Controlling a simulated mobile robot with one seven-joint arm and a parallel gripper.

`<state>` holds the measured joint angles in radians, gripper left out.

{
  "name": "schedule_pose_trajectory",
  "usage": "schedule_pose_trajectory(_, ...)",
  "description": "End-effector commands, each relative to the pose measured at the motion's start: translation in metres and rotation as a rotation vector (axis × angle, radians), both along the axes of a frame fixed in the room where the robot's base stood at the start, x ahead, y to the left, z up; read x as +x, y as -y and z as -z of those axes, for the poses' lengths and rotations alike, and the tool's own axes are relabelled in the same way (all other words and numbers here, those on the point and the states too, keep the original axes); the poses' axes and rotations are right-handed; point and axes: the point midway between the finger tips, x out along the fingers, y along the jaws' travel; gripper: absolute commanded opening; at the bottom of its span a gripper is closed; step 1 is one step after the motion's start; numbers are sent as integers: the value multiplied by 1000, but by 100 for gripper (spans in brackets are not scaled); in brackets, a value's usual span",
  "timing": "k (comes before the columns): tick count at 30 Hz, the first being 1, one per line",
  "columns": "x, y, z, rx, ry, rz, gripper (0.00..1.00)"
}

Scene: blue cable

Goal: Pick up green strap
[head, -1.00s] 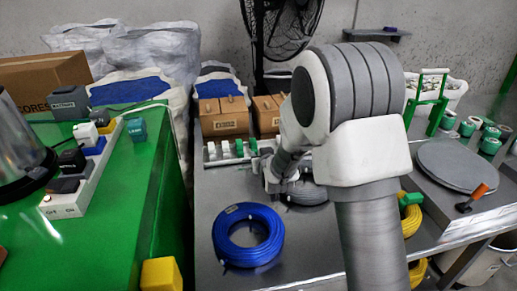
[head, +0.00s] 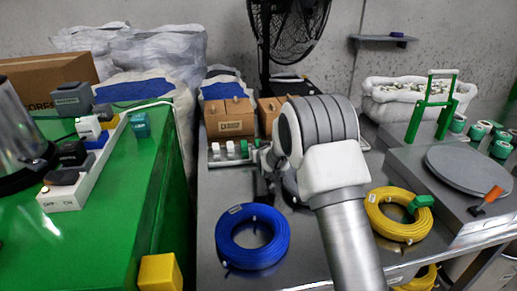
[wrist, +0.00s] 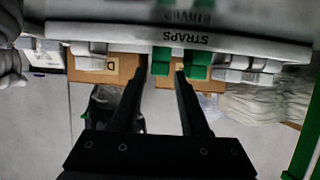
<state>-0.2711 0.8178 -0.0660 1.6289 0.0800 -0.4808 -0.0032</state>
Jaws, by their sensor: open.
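In the head view a strap rack (head: 222,163) stands at the back of the grey table with white straps (head: 215,150) and green straps (head: 244,147). The wrist view looks upside down and shows the rack labelled STRAPS (wrist: 120,36), with two green straps, one (wrist: 161,60) at the middle and one (wrist: 198,64) to its right. White straps (wrist: 246,63) flank them. My gripper (wrist: 160,70) is open, its two dark fingers pointing at the rack around the middle green strap's position. Nothing is held. Whether the fingers touch a strap, I cannot tell.
A blue cable coil (head: 252,238) lies at the front of the table, and a yellow coil (head: 399,214) at the right. Cardboard boxes (head: 229,118) and a black fan (head: 290,35) stand behind the rack. A round-plate device (head: 465,168) is at the right.

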Motion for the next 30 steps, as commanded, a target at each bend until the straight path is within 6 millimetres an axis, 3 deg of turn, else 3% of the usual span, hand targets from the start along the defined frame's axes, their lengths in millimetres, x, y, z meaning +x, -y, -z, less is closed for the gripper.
schedule_pose_trajectory(15,44,-7,22,0,0,1,45)
schedule_pose_trajectory(25,47,-8,21,0,0,1,45)
schedule_pose_trajectory(30,47,-8,21,0,0,0,14)
